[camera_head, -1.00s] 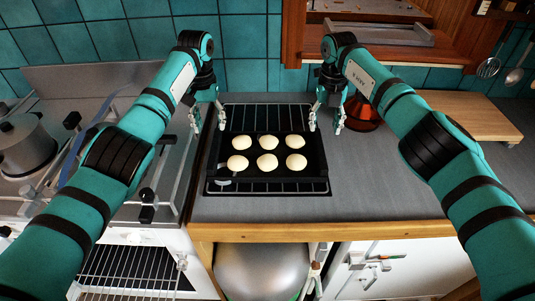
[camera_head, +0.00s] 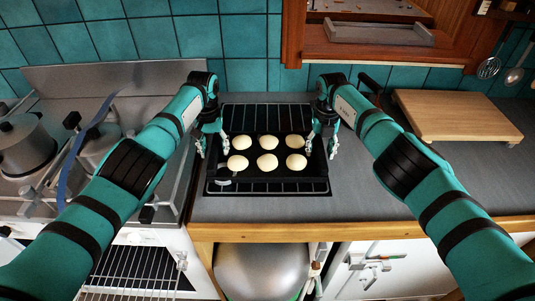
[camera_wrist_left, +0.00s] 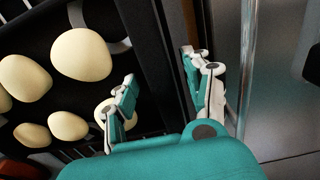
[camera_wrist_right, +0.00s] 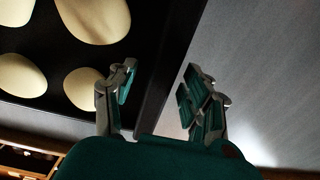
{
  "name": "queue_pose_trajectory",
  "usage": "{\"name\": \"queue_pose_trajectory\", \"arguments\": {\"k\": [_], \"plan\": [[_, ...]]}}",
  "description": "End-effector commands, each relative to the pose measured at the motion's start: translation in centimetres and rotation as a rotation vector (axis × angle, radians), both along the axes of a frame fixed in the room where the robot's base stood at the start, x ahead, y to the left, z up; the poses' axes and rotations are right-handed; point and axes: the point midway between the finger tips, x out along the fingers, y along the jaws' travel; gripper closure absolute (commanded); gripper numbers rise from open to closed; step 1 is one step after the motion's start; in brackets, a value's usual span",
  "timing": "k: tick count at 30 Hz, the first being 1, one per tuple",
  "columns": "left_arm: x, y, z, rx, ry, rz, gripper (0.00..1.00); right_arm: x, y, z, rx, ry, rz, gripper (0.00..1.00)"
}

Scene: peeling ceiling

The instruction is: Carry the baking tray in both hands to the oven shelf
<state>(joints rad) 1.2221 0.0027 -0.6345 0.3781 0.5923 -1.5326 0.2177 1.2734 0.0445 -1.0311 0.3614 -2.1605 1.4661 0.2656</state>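A black baking tray (camera_head: 252,151) with several pale dough balls (camera_head: 267,162) lies on the counter, on a dark wire rack (camera_head: 262,112). My left gripper (camera_head: 213,150) is open at the tray's left side; in the left wrist view its fingers (camera_wrist_left: 160,68) stand on either side of the tray's wall. My right gripper (camera_head: 321,150) is open at the tray's right side; in the right wrist view its fingers (camera_wrist_right: 160,70) straddle that wall with gaps. The oven's wire shelf (camera_head: 130,275) shows low at the left, partly hidden by my left arm.
A stove with pots (camera_head: 24,148) stands left of the counter. A wooden board (camera_head: 457,115) lies at the right on the counter (camera_head: 365,205). A wooden shelf unit (camera_head: 385,48) hangs at the back. A large grey rounded object (camera_head: 262,268) sits below the counter.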

Motion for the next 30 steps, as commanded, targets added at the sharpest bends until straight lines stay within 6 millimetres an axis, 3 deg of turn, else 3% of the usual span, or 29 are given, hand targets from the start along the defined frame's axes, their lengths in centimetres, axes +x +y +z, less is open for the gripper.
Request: {"name": "queue_pose_trajectory", "arguments": {"k": [1, 11, 24, 30], "plan": [[0.0, 0.0, 0.0, 0.0, 0.0, 0.0, 0.58, 0.0, 0.0, 0.0, 0.0, 0.0, 0.0, 0.58], [0.0, 0.0, 0.0, 0.0, 0.0, 0.0, 1.0, 0.0, 0.0, 0.0, 0.0, 0.0, 0.0, 1.0], [0.0, 0.0, 0.2, -0.001, -0.001, 0.0, 1.0, 0.0, 0.0, 0.2, 0.0, -0.001, 0.0, 1.0], [0.0, 0.0, 1.4, -0.001, -0.001, 0.0, 1.0, 0.0, 0.0, 1.4, 0.001, -0.001, 0.0, 1.0]]}}
